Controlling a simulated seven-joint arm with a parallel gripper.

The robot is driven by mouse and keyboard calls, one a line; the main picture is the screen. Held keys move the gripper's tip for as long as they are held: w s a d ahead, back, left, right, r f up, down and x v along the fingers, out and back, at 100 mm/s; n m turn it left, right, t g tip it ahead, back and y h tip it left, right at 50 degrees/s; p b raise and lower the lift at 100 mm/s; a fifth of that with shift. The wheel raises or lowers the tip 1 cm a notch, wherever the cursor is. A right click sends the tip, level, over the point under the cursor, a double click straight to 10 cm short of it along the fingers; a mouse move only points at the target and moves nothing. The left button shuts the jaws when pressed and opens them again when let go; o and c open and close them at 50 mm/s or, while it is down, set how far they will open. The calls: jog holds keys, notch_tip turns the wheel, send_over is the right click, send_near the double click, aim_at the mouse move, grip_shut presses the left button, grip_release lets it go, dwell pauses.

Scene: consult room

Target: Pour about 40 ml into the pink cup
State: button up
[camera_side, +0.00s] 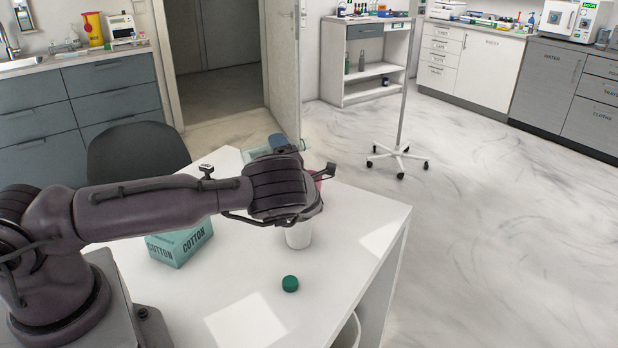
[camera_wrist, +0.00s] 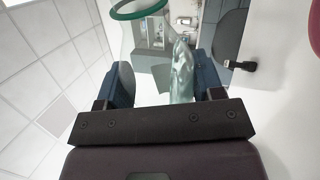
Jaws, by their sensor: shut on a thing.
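My gripper (camera_wrist: 162,82) is shut on a clear bottle (camera_wrist: 150,35) with a green ring at its mouth. The bottle is tipped far over, close to lying flat, and liquid (camera_wrist: 183,75) lies along its lower side. In the side view, part of the bottle (camera_side: 297,145) shows beyond my wrist. A pink-red thing, likely the pink cup (camera_side: 318,179), is mostly hidden behind my wrist. A pink edge (camera_wrist: 315,32) shows at the right of the wrist view. I cannot tell whether liquid is flowing out.
A white cup (camera_side: 298,236) stands on the white table (camera_side: 345,240), just below my wrist. A green cap (camera_side: 290,284) lies nearer the front. A teal cotton box (camera_side: 180,243) stands at the left, under my forearm. The table's right side is clear.

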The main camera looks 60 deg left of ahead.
aim_at(262, 151)
jog(key=shift+m, duration=0.6)
jog(key=shift+w+r+m+t, duration=0.1)
jog(key=shift+r+m+t, duration=0.45)
jog(key=shift+m, duration=0.35)
jog(key=shift+f, duration=0.1)
jog(key=shift+s+a, duration=0.3)
jog(key=shift+s, duration=0.6)
jog(key=shift+s+m, duration=0.3)
jog(key=shift+s, duration=0.1)
jog(key=shift+s+a, duration=0.1)
jog(key=shift+s, duration=0.4)
jog(key=shift+s+m, duration=0.15)
jog(key=shift+m, duration=0.15)
dwell(0.3)
